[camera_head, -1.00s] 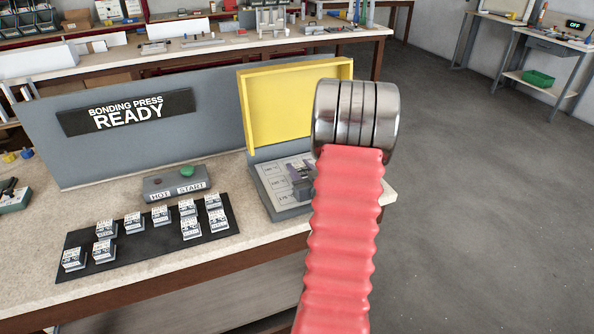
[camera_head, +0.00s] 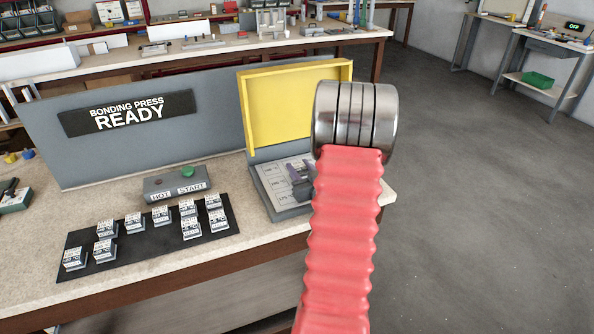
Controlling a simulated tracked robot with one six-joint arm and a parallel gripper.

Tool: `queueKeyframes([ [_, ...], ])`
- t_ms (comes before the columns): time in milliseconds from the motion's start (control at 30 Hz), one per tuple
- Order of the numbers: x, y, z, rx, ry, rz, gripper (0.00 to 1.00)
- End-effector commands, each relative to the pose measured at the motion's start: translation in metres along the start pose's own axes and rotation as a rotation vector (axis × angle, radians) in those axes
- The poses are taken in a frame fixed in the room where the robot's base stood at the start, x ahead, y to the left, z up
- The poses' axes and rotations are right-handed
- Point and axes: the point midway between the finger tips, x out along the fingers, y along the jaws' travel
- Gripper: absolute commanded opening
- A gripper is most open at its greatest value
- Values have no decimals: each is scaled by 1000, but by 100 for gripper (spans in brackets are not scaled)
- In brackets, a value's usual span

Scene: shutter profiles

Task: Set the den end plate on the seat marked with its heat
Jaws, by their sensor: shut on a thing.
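My arm, a red ribbed sleeve with a steel cuff, rises in front of the bonding press (camera_head: 262,172) and covers its right part. Beside the sleeve, a dark purple-grey part of my gripper (camera_head: 301,184) shows low over the press bed. It is shut on a plate that is mostly hidden; its label cannot be read. The bed has pale marked seats (camera_head: 272,176) with small heat figures, too small to read surely. Several labelled end plates (camera_head: 134,223) stand in two rows on a black mat (camera_head: 150,247), with a gap in the front row.
The yellow press lid (camera_head: 285,105) stands open behind the bed. A grey panel with a sign (camera_head: 127,111) reads BONDING PRESS READY. A control box (camera_head: 174,184) with HOT and START labels stands left of the press. The bench's front edge runs below; open floor lies right.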

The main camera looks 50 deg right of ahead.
Motion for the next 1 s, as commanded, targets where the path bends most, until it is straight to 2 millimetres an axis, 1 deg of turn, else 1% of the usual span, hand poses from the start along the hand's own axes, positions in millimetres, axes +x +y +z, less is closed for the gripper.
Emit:
queueKeyframes([
  [33,-2,0,23,9,-39,3,13],
  [67,-2,0,23,9,-39,3,13],
  [100,-2,0,23,9,-39,3,36],
  [400,-2,0,23,9,-40,3,57],
  [633,-2,0,24,10,-41,3,57],
  [767,-6,0,23,10,-41,4,57],
  [867,-15,1,23,10,-40,5,57],
  [1000,-35,1,18,9,-31,5,57],
])
